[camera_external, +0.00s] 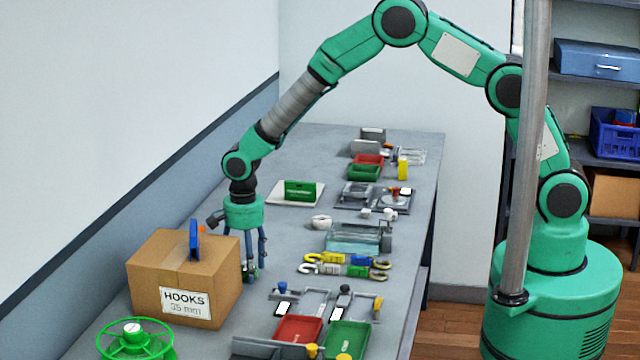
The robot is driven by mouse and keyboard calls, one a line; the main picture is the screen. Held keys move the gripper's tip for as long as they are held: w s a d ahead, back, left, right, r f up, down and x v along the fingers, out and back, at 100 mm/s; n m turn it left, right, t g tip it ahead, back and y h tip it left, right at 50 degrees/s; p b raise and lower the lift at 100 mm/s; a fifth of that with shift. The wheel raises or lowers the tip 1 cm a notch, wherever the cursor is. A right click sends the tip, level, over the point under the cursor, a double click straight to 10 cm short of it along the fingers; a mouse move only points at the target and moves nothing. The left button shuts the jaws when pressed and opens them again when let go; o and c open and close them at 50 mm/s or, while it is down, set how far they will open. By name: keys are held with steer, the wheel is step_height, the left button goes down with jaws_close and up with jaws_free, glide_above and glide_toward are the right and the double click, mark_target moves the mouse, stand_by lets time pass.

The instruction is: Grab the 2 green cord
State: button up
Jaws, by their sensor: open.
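My gripper (252,268) points down at the bench just right of the cardboard box, with its fingers apart. Something small, partly green, shows at the fingertips; I cannot tell whether it is a cord or part of the gripper. A strap with a green section (357,271) and hooked ends lies on the bench to the right of my gripper, apart from it. A strap with yellow and blue sections (345,259) lies just behind it. A bright green spoked reel (136,341) is at the front left. I cannot make out a second green cord.
The cardboard box (170,290) labelled HOOKS, with a blue item on top, stands close left of my gripper. Red (298,329) and green (348,337) trays lie at the front right. A clear bin (355,238) and several parts stand farther back on the grey bench (290,222).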

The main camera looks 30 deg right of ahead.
steer(key=c, duration=1.3)
steer(key=shift+r, duration=0.1)
steer(key=shift+r, duration=0.55)
steer(key=shift+s+d+r+p, duration=0.15)
steer(key=shift+r+p, duration=0.05)
steer(key=shift+r, duration=0.4)
steer(key=shift+s+d+r+p, duration=0.1)
steer(key=shift+r+p, duration=0.1)
steer(key=shift+r, duration=0.4)
steer(key=s+d, duration=0.3)
steer(key=s+d+r, duration=0.1)
steer(key=s+d, duration=0.3)
steer(key=s+d+p, duration=0.1)
steer(key=s+d, duration=0.2)
steer(key=s, duration=0.1)
steer(key=shift+d+r, duration=0.15)
steer(key=shift+d, duration=0.25)
